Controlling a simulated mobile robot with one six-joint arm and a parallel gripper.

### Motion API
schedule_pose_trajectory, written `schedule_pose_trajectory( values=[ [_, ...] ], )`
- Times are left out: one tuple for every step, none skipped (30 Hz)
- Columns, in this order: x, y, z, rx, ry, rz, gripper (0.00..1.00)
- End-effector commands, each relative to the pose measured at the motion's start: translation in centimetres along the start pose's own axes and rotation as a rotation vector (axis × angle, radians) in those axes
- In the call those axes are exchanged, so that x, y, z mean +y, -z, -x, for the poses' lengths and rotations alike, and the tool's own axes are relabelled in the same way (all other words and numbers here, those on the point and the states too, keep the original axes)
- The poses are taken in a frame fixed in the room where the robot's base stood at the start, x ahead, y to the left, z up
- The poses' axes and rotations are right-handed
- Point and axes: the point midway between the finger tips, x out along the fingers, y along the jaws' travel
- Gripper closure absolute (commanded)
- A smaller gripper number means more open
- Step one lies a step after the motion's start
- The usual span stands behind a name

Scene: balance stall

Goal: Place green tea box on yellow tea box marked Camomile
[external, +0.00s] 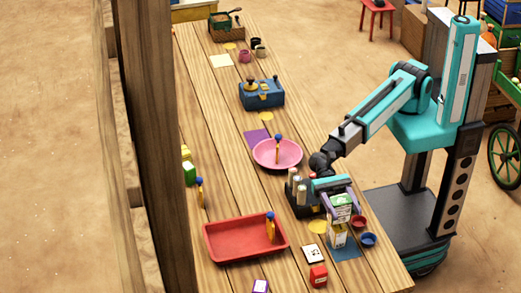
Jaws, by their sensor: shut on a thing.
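My gripper (340,207) is above the near right part of the wooden table. It is shut on a green and white box (341,203), which is upright between the fingers. A pale box with a yellowish part (338,236) stands directly below it, on or by a blue mat (348,252). The two boxes overlap in the picture, and I cannot tell whether they touch. The lettering is too small to read.
A black rack with cylinders (298,189) is left of my gripper. Red (359,222) and blue (369,239) bowls are close on the right. A pink bowl (265,154) and red tray (225,247) are farther left.

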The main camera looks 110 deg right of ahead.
Motion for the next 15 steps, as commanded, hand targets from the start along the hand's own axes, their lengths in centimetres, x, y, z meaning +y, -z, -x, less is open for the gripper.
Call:
schedule_pose_trajectory(
  values=[
    [-0.1,0.5,0.0,0.001,0.000,-0.002,0.70],
    [-0.1,0.8,0.0,0.001,0.000,-0.002,0.70],
    [0.0,1.2,0.0,0.001,0.000,-0.002,0.70],
    [0.0,1.4,0.0,0.001,0.000,-0.001,0.70],
    [0.0,1.7,0.0,0.001,0.000,-0.001,0.70],
    [0.0,1.9,0.0,0.001,0.000,-0.001,0.70],
    [0.0,2.0,0.0,0.000,0.000,-0.001,0.70],
    [0.0,2.1,0.0,0.000,0.000,-0.001,0.70],
    [0.0,2.1,0.0,0.000,0.000,-0.001,0.70],
    [0.0,2.2,0.0,-0.001,0.000,0.000,0.70],
    [0.0,2.2,0.0,-0.001,0.000,0.000,0.70],
    [0.0,2.2,0.0,-0.001,0.000,0.000,0.70],
    [0.0,2.2,0.0,-0.001,0.000,0.000,0.70],
    [0.0,2.2,0.0,-0.001,0.000,0.000,0.70],
    [0.0,2.2,0.0,0.000,0.000,0.000,0.70]
  ],
)
